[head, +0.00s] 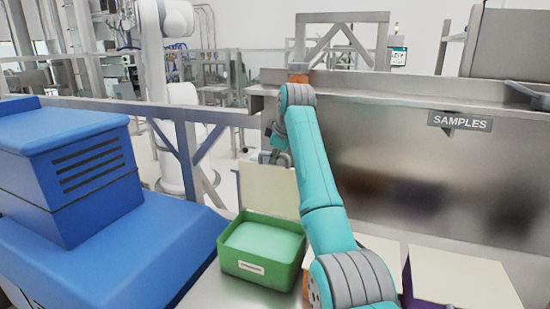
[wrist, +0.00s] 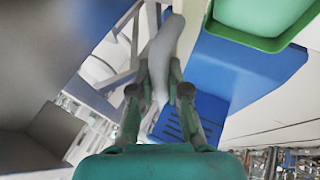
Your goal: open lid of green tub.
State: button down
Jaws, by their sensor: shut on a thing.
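The green tub (head: 259,271) stands on the pale surface at lower middle in the head view, its top open and pale green contents showing. Its cream lid (head: 267,190) stands about upright at the tub's back edge. My gripper (head: 274,158) is at the lid's top edge, shut on it; the fingertips are small and partly hidden by my arm. In the wrist view my gripper (wrist: 158,92) points away from the camera, and the tub (wrist: 247,40) shows at the upper right.
A large blue machine (head: 75,170) fills the left. More cream-lidded boxes (head: 460,275) stand at the right, partly behind my arm. A steel wall with a SAMPLES sign (head: 460,121) rises behind them. A grey-blue rail (head: 190,112) runs behind the tub.

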jog(key=shift+w+d, duration=0.1)
jog(key=shift+w, duration=0.35)
jog(key=c, duration=1.1)
grip_release()
jog(key=shift+c, duration=0.2)
jog(key=v, duration=1.2)
